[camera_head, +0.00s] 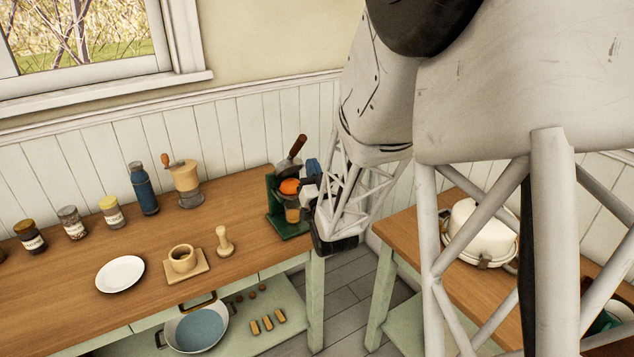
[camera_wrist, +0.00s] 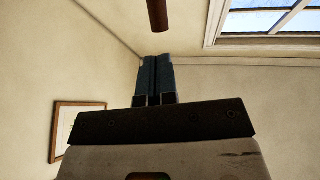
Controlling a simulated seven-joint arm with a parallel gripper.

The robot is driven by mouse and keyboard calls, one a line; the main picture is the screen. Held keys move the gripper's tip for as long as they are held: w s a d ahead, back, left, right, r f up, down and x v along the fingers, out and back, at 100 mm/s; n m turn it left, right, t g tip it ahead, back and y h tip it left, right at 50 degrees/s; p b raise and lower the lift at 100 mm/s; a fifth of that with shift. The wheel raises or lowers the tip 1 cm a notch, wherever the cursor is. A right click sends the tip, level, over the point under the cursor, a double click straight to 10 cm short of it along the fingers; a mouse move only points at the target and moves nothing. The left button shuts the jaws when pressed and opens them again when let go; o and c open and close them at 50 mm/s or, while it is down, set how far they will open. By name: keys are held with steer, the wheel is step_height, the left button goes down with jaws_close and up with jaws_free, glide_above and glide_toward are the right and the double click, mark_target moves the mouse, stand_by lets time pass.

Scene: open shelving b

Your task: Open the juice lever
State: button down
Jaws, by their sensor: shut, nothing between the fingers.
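The juice press (camera_head: 272,205) is green and stands at the right end of the wooden counter. An orange (camera_head: 289,186) sits in it, above a glass of juice (camera_head: 292,213). Its lever (camera_head: 297,146) has a brown handle and slants up to the right. The handle end also shows at the top of the wrist view (camera_wrist: 158,14). My gripper (camera_head: 313,168) has blue fingers, shut and empty, just right of the press and a little below the handle end. In the wrist view its fingers (camera_wrist: 156,62) point up toward the handle, with a visible gap between.
On the counter are a grinder (camera_head: 185,184), a blue bottle (camera_head: 143,188), several jars, a white plate (camera_head: 120,274), a cup (camera_head: 182,259) and a wooden pestle (camera_head: 224,242). A second table with a white pot (camera_head: 478,232) stands right, across a floor gap.

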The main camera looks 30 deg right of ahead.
mark_target(303, 139)
steer(key=shift+x, duration=2.8)
steer(key=shift+w+r+g+y, duration=0.3)
steer(key=shift+w+r+g, duration=0.1)
steer(key=shift+w+r, duration=0.45)
steer(key=shift+w+r+n+g, duration=0.4)
steer(key=shift+w+r+g, duration=0.3)
steer(key=shift+w+r, duration=0.35)
steer(key=shift+g+y, duration=0.4)
steer(key=w, duration=0.1)
steer(key=w+r, duration=0.2)
steer(key=shift+w, duration=0.4)
steer(key=shift+s, duration=0.15)
steer(key=r+v, duration=0.1)
steer(key=v, duration=1.2)
steer(key=shift+s+r, duration=0.25)
steer(key=shift+s, duration=0.2)
steer(key=shift+a, duration=0.2)
